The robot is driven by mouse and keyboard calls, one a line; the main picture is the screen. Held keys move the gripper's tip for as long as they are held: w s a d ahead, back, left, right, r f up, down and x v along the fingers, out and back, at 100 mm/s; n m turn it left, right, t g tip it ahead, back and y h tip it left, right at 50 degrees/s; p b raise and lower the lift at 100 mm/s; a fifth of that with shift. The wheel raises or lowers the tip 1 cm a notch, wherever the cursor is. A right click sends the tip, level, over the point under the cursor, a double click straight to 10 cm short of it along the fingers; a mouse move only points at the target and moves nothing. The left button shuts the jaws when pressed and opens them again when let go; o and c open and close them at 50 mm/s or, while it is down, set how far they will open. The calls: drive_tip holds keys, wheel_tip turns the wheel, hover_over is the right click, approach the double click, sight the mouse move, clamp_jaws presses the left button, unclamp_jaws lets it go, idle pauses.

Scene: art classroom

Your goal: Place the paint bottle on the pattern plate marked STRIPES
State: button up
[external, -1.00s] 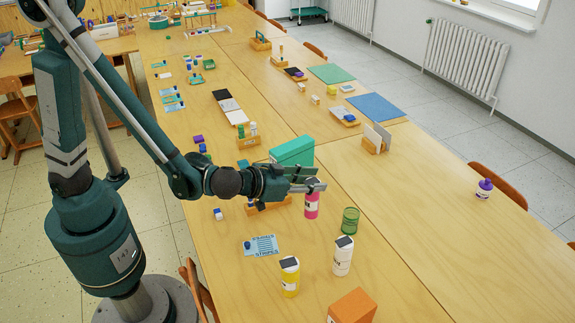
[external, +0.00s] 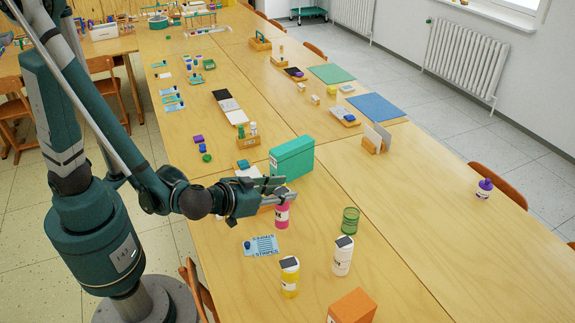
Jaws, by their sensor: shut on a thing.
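The pink paint bottle (external: 282,215) is upright with a white label band. My gripper (external: 280,194) is shut on its upper part. The STRIPES plate (external: 262,246) is a light blue striped card lying flat on the table, to the lower left of the bottle. A small dark blue object (external: 247,245) sits on the plate's left edge. Whether the bottle's base touches the table cannot be told.
A yellow bottle (external: 289,278), a white bottle (external: 343,257) and a green see-through cylinder (external: 350,220) stand to the right and front. An orange box (external: 352,307) is at the front edge. A teal box (external: 292,158) stands behind my gripper.

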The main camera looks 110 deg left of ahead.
drive_tip(key=s+d+r+n+g+y, duration=0.1)
drive_tip(key=s+d, duration=0.3)
drive_tip(key=s, duration=0.2)
drive_tip(key=shift+s+g, duration=0.2)
drive_tip(key=shift+g, duration=0.1)
drive_tip(key=shift+d+f, duration=0.1)
drive_tip(key=shift+f+b, duration=0.8)
drive_tip(key=shift+f, duration=2.05)
drive_tip(key=shift+f+b, duration=0.7)
drive_tip(key=shift+f, duration=1.5)
drive_tip(key=o, duration=1.4)
drive_tip(key=shift+o, duration=0.2)
